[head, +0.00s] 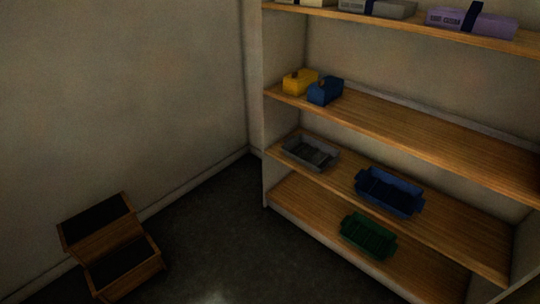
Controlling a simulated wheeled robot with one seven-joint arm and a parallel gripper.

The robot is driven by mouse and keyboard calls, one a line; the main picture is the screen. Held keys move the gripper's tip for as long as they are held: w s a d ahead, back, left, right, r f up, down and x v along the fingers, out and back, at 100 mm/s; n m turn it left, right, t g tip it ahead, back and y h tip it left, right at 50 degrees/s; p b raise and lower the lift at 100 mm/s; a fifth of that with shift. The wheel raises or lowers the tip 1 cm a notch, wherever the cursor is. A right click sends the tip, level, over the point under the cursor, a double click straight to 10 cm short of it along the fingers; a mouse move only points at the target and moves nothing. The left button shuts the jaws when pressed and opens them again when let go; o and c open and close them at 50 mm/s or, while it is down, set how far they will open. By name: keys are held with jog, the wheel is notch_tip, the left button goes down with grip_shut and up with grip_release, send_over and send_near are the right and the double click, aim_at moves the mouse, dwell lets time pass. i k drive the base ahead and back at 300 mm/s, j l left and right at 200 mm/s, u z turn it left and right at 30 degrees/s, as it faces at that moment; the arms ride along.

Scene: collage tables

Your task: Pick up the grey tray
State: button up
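The grey tray (296,152) sits at the left end of a middle shelf (340,180) in the wooden shelf unit. It is a shallow open tray with raised walls and looks empty, though the picture is dim. A blue tray (389,193) with end handles stands to its right on the same shelf, apart from it. My gripper does not show in the head view.
A yellow item (298,82) and a blue item (325,91) stand on the shelf above. A green tray (368,236) is on the lowest shelf. Boxes (471,22) line the top shelf. An open wooden box (124,270) stands lower left. The floor (235,230) between is clear.

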aim_at(315, 154)
jog(key=z, duration=2.2)
jog(key=u, duration=2.25)
jog(key=i+j+z, duration=0.1)
jog(key=i+j, duration=0.25)
jog(key=i+j+z, duration=0.15)
jog(key=i+j, duration=0.25)
jog(key=i+j+z, duration=0.1)
jog(key=i+j, duration=0.3)
jog(key=i+j+z, duration=0.1)
jog(key=i+j, duration=0.35)
jog(key=i+j+z, duration=0.1)
jog(key=i+j, duration=0.25)
jog(key=j, duration=0.2)
jog(key=i+j+z, duration=0.15)
jog(key=i+j, duration=0.2)
jog(key=j, duration=0.15)
